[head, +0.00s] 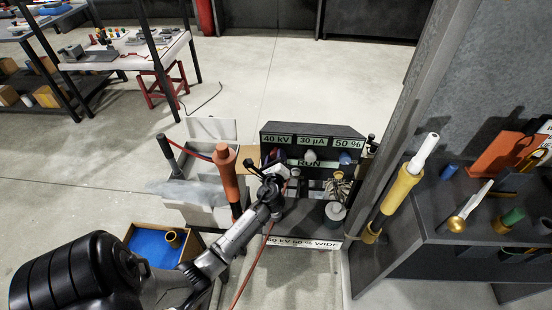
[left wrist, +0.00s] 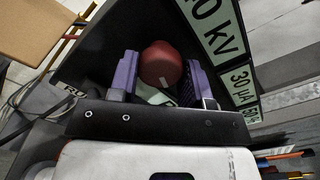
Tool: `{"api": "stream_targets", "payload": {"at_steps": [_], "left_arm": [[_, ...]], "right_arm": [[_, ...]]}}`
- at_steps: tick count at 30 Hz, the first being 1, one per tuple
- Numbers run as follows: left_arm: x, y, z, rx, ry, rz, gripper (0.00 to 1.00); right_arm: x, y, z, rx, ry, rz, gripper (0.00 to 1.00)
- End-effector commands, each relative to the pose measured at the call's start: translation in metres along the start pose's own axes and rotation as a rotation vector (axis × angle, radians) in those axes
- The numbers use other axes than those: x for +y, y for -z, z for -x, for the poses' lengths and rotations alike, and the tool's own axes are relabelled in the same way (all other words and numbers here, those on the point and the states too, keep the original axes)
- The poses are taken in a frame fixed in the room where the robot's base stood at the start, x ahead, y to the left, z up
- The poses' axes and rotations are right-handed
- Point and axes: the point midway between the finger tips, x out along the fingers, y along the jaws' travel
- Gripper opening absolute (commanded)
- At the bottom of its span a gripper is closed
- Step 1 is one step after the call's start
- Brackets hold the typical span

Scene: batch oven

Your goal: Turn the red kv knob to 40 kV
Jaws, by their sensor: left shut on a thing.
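The red kV knob (left wrist: 162,64) shows in the left wrist view, between the two purple fingers of my left gripper (left wrist: 160,80). The gripper is shut on it. In the head view my left gripper (head: 277,158) is at the left end of the dark control panel (head: 312,131) and hides the knob. The kV display (head: 277,139) above it reads 40 kV. It also shows, tilted and partly cut off, in the left wrist view (left wrist: 216,28). My right gripper is not in view.
Beside the knob are a grey knob (head: 311,156) under the 30 µA display and a blue knob (head: 345,158) under 50 %. An orange-handled tool (head: 227,175) stands left of my arm. A dark shelf (head: 440,220) with tools stands right.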

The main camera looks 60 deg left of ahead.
Motion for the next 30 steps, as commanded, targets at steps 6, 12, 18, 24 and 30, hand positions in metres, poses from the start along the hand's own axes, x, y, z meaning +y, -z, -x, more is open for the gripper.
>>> {"api": "stream_targets", "payload": {"at_steps": [6,12,18,24,30], "left_arm": [[-0.001,0.000,0.000,0.000,0.001,0.001,0.20],[-0.001,0.000,0.000,0.000,0.001,0.000,0.56],[0.000,0.000,0.000,0.000,0.001,0.000,0.69],[0.000,0.000,0.001,0.000,0.000,-0.001,0.69],[-0.001,0.000,0.022,0.001,0.000,-0.001,0.69]], "right_arm": [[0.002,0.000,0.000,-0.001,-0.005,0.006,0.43],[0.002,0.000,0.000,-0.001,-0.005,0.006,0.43],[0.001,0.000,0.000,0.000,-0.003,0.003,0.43],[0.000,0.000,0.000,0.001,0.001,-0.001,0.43],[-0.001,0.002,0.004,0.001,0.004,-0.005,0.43]]}}
